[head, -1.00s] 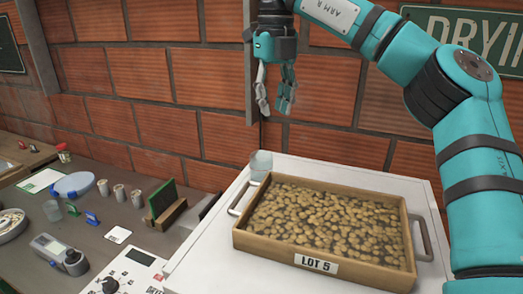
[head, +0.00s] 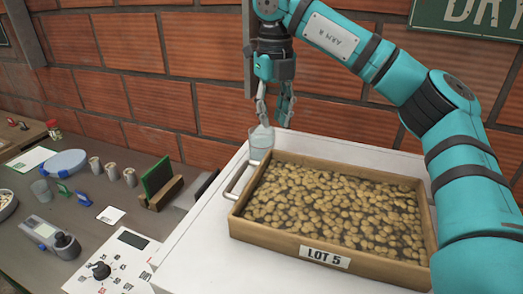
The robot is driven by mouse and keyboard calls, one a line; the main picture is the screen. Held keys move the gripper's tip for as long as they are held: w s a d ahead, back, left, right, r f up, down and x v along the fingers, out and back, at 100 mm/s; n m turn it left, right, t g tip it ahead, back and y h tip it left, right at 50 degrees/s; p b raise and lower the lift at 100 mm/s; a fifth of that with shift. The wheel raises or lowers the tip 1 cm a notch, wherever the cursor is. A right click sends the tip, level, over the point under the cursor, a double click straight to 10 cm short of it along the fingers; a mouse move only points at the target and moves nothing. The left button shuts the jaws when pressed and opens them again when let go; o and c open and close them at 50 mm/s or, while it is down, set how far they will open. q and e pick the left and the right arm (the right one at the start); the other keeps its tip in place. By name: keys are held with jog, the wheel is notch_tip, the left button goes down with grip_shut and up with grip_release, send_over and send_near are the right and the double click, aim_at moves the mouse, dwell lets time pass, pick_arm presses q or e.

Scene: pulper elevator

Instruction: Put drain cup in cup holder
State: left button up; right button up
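A translucent cup (head: 261,144), which looks like the drain cup, stands upright on the white machine top at the back left corner of the wooden tray. My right gripper (head: 274,118) points down just above it, with its fingers apart and nothing between them. The left finger is over the cup's rim; whether it touches cannot be told. A second clear cup (head: 41,191) stands on the counter at the left. I cannot make out a cup holder for certain. My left gripper is not in view.
The wooden tray (head: 303,254) labelled LOT 5, full of beans, fills most of the white top (head: 205,238). A metal handle (head: 236,181) rises beside it. A brick wall is close behind. Small metal cups (head: 112,172) and a green board (head: 157,175) stand on the counter.

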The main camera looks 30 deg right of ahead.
aim_at(261, 145)
jog(key=shift+f, duration=0.4)
jog(key=f+p, duration=0.1)
jog(key=f, duration=0.1)
jog(key=f+p, duration=0.1)
jog(key=f, duration=0.1)
jog(key=shift+w+a+f, duration=0.15)
jog(key=shift+w+f, duration=0.05)
jog(key=shift+f, duration=0.2)
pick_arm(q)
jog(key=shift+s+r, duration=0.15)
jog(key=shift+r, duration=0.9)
pick_arm(e)
grip_shut()
